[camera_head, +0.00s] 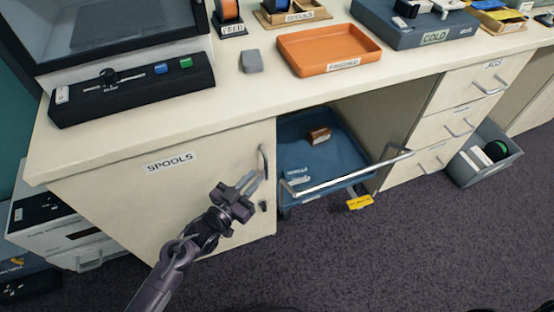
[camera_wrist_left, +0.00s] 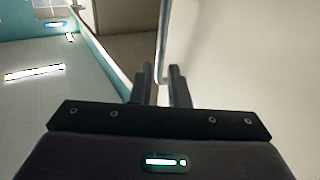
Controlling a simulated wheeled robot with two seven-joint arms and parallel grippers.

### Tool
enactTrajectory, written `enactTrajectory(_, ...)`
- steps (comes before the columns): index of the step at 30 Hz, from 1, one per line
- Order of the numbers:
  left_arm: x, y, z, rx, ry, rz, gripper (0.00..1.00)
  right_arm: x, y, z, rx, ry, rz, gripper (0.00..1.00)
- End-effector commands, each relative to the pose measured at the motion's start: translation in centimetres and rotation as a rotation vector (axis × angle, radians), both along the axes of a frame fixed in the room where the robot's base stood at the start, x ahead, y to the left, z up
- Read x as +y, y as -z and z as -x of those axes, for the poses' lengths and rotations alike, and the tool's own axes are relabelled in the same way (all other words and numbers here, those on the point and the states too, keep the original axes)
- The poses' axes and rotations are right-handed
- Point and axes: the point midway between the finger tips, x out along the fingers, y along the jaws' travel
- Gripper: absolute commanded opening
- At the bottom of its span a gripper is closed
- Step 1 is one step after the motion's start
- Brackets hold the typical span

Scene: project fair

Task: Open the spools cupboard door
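The spools cupboard door (camera_head: 125,205) is a cream panel with a SPOOLS label, under the worktop at the left. It looks closed. Its upright metal bar handle (camera_head: 263,160) is near the door's right edge, with a small dark lock below it. My left gripper (camera_head: 251,183) is in front of the door at the lower end of the handle, fingers apart. In the left wrist view, the handle (camera_wrist_left: 162,45) runs down to the gap between my left gripper's fingertips (camera_wrist_left: 161,72). Whether the fingers touch it I cannot tell. My right gripper is not in view.
A blue cart or bin (camera_head: 322,150) with a metal push bar (camera_head: 350,178) stands in the knee space right of the door. Drawers (camera_head: 450,125) and a grey bin (camera_head: 485,165) are further right. White drawers (camera_head: 65,225) stand left. Carpet (camera_head: 370,265) in front is clear.

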Motion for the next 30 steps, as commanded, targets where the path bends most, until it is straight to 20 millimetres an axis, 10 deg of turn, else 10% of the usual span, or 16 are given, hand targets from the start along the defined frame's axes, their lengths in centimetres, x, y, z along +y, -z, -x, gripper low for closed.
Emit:
enactTrajectory(12,-3.6,0.0,-4.8,-0.001,-0.003,-0.001,0.15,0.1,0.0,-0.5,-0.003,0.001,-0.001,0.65)
enactTrajectory(30,-4.0,0.0,-5.1,0.002,-0.003,-0.001,0.00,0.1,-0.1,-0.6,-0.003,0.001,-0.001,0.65)
